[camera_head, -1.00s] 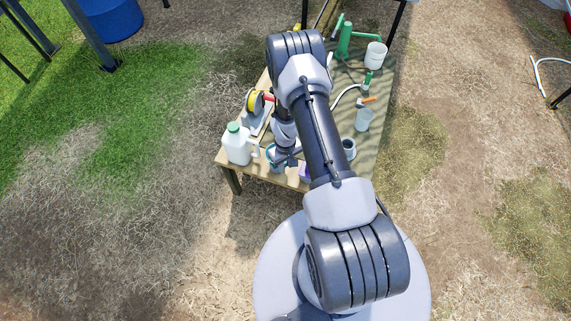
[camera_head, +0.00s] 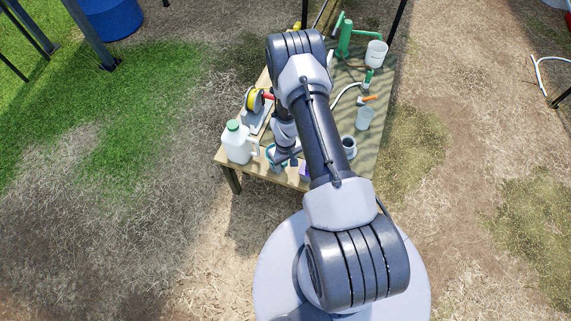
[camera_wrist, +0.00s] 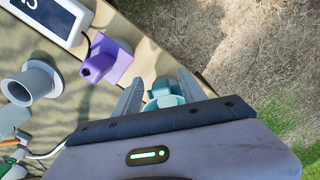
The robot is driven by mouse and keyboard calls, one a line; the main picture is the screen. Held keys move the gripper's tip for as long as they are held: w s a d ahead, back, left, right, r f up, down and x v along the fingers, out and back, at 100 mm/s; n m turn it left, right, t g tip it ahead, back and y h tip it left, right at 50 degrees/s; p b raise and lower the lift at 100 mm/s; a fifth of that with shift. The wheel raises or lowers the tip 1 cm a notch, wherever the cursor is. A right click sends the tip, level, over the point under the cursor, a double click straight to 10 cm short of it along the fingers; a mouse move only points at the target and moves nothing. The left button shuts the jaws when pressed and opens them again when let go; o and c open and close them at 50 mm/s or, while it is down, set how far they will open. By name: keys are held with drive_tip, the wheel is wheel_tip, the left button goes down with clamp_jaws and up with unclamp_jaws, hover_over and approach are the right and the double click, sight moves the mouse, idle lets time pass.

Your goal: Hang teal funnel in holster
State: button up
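The teal funnel (camera_head: 270,153) is at the table's near edge in the head view, partly hidden by my gripper. In the wrist view, part of the teal funnel (camera_wrist: 164,91) shows between the fingers; its lower part is hidden by the gripper body. My gripper (camera_wrist: 160,80) has its two grey fingers spread apart, one on each side of the teal part. In the head view my gripper (camera_head: 285,158) is low over the table's near edge. I cannot tell which object is the holster.
A white jug with a green cap (camera_head: 238,143) stands left of my gripper. A purple object (camera_wrist: 110,62), a grey flanged cylinder (camera_wrist: 36,82) and a white device with a screen (camera_wrist: 52,16) are nearby. A yellow reel (camera_head: 255,100) stands behind. Grass lies beyond the table edge.

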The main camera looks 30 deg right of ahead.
wheel_tip(320, 180, up, 18)
drive_tip(key=p, duration=0.7)
drive_tip(key=shift+f, duration=0.25)
drive_tip(key=w+a+r+m+t, duration=0.1)
drive_tip(key=a+r, duration=0.3)
drive_tip(key=r, duration=1)
drive_tip(key=a+r+m+t, duration=0.1)
drive_tip(key=a+r+t, duration=0.15)
drive_tip(key=r, duration=1.05)
drive_tip(key=s+a+r+m+t+y, duration=0.1)
drive_tip(key=s+a+r, duration=0.4)
drive_tip(key=s+r, duration=0.3)
drive_tip(key=s+a+r+m+t+y, duration=0.1)
drive_tip(key=s+a+r, duration=0.5)
drive_tip(key=s+r, duration=0.2)
drive_tip(key=shift+s+a, duration=0.3)
drive_tip(key=shift+s, duration=0.7)
